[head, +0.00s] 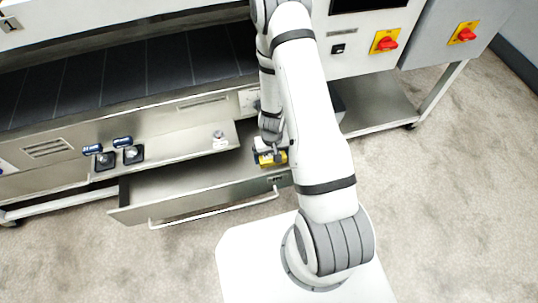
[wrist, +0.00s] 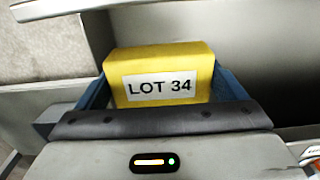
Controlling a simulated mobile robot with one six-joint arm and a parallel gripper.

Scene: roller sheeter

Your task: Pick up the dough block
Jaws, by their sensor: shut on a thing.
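The dough block (wrist: 160,60) is yellow with a white label reading "LOT 34". It sits between the blue fingers of my gripper (wrist: 162,88) in the wrist view. My gripper is shut on it. In the head view the block shows as a small yellow patch (head: 280,157) at my gripper, over the right end of the open drawer (head: 135,216). My arm hides part of that area. I cannot tell whether the block touches the drawer floor or hangs above it.
The drawer is pulled out below a steel shelf (head: 185,150) holding two small dark items and a round knob-like piece (head: 219,137). A dark conveyor belt (head: 120,70) lies behind. Red-and-yellow switches (head: 386,42) are on the right. The carpet in front is clear.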

